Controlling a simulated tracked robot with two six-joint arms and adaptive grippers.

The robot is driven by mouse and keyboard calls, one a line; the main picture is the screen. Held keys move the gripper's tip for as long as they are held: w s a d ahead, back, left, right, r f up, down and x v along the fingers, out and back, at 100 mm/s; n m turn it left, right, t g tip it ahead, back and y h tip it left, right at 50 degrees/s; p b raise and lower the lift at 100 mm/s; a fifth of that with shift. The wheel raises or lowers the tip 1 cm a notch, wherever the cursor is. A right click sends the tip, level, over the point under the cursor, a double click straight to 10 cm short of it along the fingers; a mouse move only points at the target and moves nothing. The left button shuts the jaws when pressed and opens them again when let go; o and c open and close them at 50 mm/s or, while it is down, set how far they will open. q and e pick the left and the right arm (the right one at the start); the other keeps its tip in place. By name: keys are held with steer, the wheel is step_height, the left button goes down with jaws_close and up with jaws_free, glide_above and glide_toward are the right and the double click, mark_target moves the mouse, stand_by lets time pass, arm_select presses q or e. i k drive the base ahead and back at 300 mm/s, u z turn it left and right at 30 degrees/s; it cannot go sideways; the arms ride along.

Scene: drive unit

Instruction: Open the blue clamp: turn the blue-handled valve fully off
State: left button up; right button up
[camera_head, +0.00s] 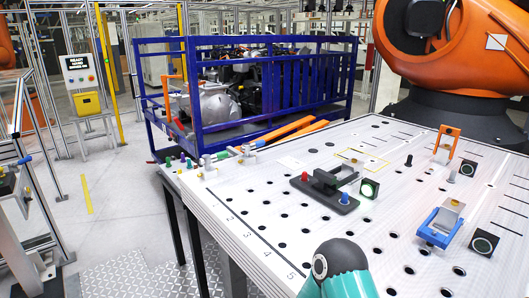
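A blue clamp (436,229) sits on the right part of the perforated white table, with a U-shaped blue handle and a grey metal block at its back. Its blue handle lies low, towards the front left. I cannot make out a valve on it. A small blue handle (24,160) also shows on a stand at the far left edge; its details are too small to tell. A teal and dark arm link, mine, enters at the bottom middle. Neither gripper shows in this view.
A blue cage cart (270,85) stands behind. A large orange robot (455,45) stands at back right.

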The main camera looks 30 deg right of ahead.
mark_target(246, 147)
steer(key=u, duration=0.3)
steer(key=k, duration=0.2)
steer(key=u, duration=1.15)
steer(key=i, duration=1.9)
steer(key=z, duration=2.55)
steer(key=i, duration=0.55)
steer(key=u, duration=0.15)
